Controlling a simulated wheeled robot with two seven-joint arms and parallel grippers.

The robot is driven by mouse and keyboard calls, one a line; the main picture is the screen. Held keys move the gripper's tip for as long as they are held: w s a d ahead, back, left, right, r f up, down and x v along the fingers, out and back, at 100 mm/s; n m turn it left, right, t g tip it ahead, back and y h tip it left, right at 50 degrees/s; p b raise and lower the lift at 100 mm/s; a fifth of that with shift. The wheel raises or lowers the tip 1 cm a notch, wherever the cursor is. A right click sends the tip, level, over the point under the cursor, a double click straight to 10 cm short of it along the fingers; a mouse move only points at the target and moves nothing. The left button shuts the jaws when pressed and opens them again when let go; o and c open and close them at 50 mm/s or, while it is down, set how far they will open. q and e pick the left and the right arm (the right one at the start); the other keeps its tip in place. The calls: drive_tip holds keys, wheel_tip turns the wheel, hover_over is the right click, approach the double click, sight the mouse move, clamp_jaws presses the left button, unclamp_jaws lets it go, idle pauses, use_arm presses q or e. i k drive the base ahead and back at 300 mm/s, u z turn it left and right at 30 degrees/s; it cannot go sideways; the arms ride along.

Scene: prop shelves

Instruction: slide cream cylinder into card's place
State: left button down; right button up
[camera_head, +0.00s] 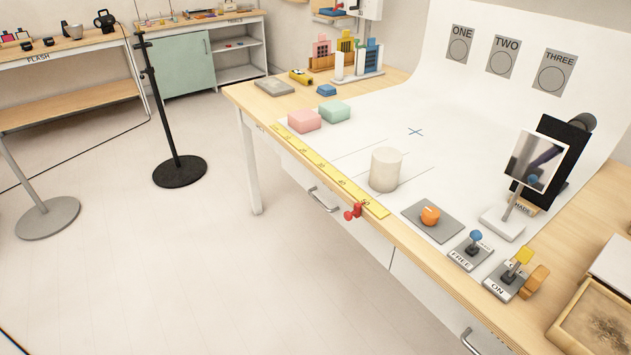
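The cream cylinder (385,170) stands upright on the white sheet (400,110), near the table's front edge and by thin parallel lines drawn on the sheet. A picture card or mirror-like panel (537,160) stands tilted on a white-based stand at the right; I cannot tell if it is the task's card. Grey cards marked ONE (460,45), TWO (503,57) and THREE (553,72) are on the upright part of the sheet. Neither of my grippers is in view.
A yellow ruler (330,169) with a red clamp (354,211) runs along the front edge. Pink (304,120) and green (335,111) blocks lie left of the cylinder. An orange knob (430,214) and two levers stand to its right. The sheet behind the cylinder is clear around a blue cross.

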sight(385, 163)
drive_tip(key=u, duration=1.55)
drive_tip(key=i, duration=1.3)
drive_tip(key=z, duration=3.85)
